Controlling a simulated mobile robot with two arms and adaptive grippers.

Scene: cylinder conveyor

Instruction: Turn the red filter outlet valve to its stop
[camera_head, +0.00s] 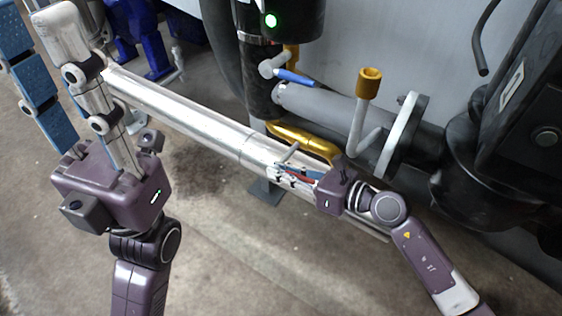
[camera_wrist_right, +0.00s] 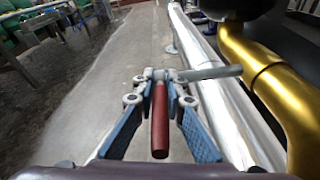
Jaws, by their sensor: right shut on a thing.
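The red valve handle (camera_wrist_right: 160,120) points toward the camera in the right wrist view, between the blue-padded fingers of my right gripper (camera_wrist_right: 160,76). The fingertips are closed on its far end. In the head view, my right gripper (camera_head: 292,176) is at the silver pipe, with a bit of the red handle (camera_head: 306,179) showing between its fingers. A short grey rod (camera_wrist_right: 212,73) sticks out beside the fingertips. The valve body is mostly hidden by the gripper.
The long silver pipe (camera_head: 190,115) runs diagonally across the head view. A gold pipe (camera_head: 300,137) lies close behind the right gripper. A blue-handled lever (camera_head: 295,77) and a grey pipe with an orange cap (camera_head: 369,83) stand behind. The floor in front is clear.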

